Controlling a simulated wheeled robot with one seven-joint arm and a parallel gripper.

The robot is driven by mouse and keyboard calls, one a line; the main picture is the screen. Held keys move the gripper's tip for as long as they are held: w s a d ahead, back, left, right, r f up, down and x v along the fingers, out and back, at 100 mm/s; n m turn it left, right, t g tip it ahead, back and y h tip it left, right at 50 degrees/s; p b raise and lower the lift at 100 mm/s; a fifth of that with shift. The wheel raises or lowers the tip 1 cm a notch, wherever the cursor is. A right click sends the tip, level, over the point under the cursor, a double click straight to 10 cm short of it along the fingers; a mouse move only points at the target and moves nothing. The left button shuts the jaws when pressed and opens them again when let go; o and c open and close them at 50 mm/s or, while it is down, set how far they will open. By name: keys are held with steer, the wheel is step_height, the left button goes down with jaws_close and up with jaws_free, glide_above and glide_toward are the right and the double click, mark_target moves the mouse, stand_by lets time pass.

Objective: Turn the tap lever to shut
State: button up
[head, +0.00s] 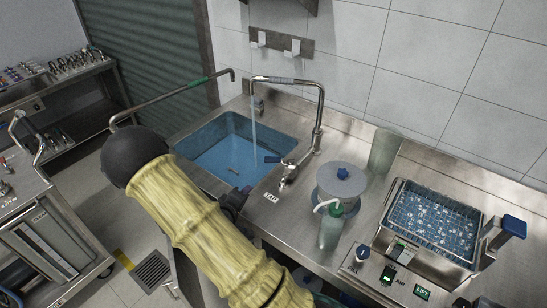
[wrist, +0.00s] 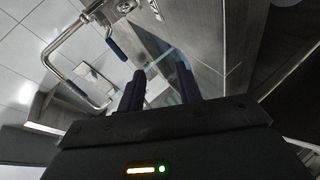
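The tap (head: 318,125) is a tall steel pipe on the counter behind the sink's right side. Water (head: 253,120) runs from its spout into the sink basin (head: 205,155). The tap lever (head: 272,159) has a dark blue grip and points left from the tap's base, over the basin edge. In the wrist view the lever's blue grip (wrist: 117,49) lies up and left of my fingers. My gripper (head: 241,194) is in front of the lever, near the basin's right front edge, apart from it. Its two dark fingers (wrist: 161,84) stand apart with nothing between them.
A grey lidded pot (head: 341,183) and a green bottle (head: 330,228) stand right of the tap. A blue wire basket (head: 432,222) sits farther right.

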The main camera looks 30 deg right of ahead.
mark_target(273, 157)
steer(key=h, duration=0.1)
steer(key=d+n+h, duration=0.1)
steer(key=shift+s+d+r+n+t+h, duration=0.25)
steer(key=shift+d+r+n+t+h, duration=0.1)
steer(key=shift+n+t+h, duration=0.05)
steer(key=shift+s+d+r+n+t+h, duration=0.15)
steer(key=shift+r+n+t+h, duration=0.05)
steer(key=shift+r+n+h, duration=0.2)
steer(key=shift+s+d+r+n+t+h, duration=0.1)
steer(key=shift+r+n+t+h, duration=0.15)
steer(key=shift+h, duration=0.25)
steer(key=p+x, duration=0.4)
steer(key=x, duration=1.3)
steer(key=shift+w+d, duration=0.1)
steer(key=shift+d, duration=0.15)
steer(key=shift+c, duration=0.2)
jaws_close()
